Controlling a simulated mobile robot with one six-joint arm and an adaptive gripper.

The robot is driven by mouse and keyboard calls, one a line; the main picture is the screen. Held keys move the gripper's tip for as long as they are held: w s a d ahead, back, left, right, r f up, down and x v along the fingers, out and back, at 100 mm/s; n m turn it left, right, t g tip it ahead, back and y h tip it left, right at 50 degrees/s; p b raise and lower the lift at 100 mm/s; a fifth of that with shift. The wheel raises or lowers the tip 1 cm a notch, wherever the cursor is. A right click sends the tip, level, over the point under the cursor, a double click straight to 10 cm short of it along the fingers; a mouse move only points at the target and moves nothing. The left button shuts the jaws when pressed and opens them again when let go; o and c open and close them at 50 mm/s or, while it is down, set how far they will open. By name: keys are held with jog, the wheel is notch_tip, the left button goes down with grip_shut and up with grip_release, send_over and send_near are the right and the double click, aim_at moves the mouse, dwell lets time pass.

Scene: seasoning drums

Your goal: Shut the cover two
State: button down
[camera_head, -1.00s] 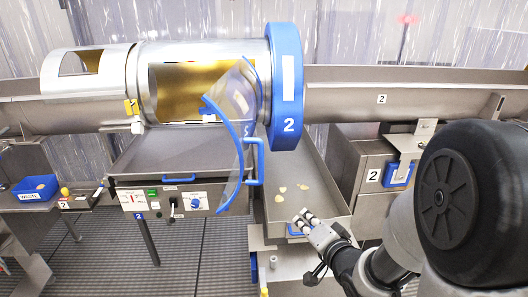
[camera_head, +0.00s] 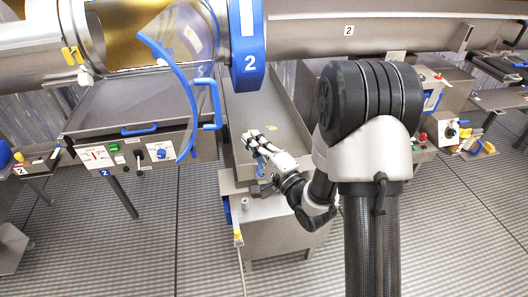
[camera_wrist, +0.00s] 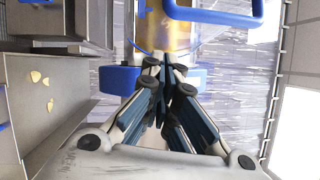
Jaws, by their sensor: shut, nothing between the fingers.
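Cover two is the clear curved cover (camera_head: 188,42) with a blue edge on the drum with the blue ring (camera_head: 248,45) marked 2. It hangs open, swung out in front of the drum, and part of the gold interior shows. Its blue handle (camera_head: 216,106) is on the right side of the cover. My gripper (camera_head: 252,138) is shut and empty, to the right of and below the handle in the head view, apart from it. In the wrist view, my gripper's fingertips (camera_wrist: 166,62) are together, with a blue handle (camera_wrist: 222,14) above them.
A metal tray (camera_head: 282,122) lies behind my gripper; several yellow chips (camera_wrist: 38,78) show on a tray in the wrist view. A control panel (camera_head: 130,157) with buttons stands left, below the cover. The floor in front is open.

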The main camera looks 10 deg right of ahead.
jog(key=shift+w+a+r, duration=0.25)
jog(key=shift+w+a, duration=0.55)
jog(key=shift+a, duration=0.3)
jog(key=shift+w+a+r, duration=0.25)
jog(key=shift+w+a, duration=0.5)
jog(key=shift+a, duration=0.3)
jog(key=shift+a, duration=0.1)
